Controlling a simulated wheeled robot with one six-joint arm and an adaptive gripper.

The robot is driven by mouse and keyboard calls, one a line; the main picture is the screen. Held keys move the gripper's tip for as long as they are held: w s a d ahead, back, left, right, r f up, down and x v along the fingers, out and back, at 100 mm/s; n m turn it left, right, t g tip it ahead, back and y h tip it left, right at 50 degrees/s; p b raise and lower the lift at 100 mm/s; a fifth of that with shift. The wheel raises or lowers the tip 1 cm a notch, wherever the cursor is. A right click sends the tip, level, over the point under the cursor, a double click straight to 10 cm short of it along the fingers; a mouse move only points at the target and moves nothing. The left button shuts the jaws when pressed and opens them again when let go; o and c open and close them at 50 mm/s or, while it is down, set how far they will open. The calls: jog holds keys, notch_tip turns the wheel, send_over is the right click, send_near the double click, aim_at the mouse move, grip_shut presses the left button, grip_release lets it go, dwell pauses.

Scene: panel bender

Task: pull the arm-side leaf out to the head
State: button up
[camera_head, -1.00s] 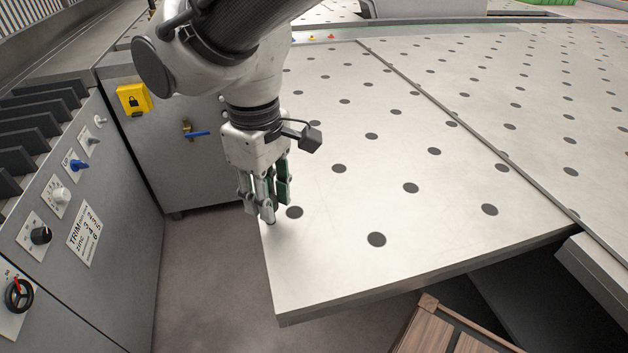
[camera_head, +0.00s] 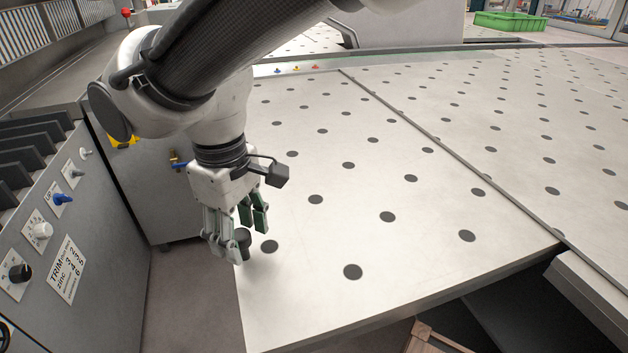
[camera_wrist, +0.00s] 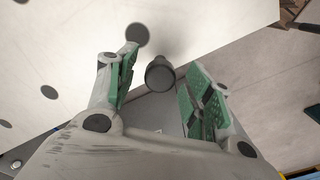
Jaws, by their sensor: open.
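The near leaf (camera_head: 310,290) is a pale panel with rows of dark round spots. It lies flat left of a long straight seam and also fills the upper left of the wrist view (camera_wrist: 60,40). A short dark round knob (camera_head: 243,246) stands at its left edge; in the wrist view the knob (camera_wrist: 160,74) is between and just ahead of the green finger pads. My gripper (camera_head: 240,236) is open and points down, with its fingers on either side of the knob. A clear gap shows on both sides of it in the wrist view.
A grey control cabinet (camera_head: 75,225) with knobs and dark slots stands left, across a strip of floor. A wider spotted table (camera_head: 540,130) lies beyond the seam. A wooden crate or pallet (camera_head: 436,338) is below the front edge. A green bin (camera_head: 510,21) is far back.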

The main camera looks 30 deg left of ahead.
notch_tip(320, 180, up, 12)
dwell(0.5)
dwell(0.4)
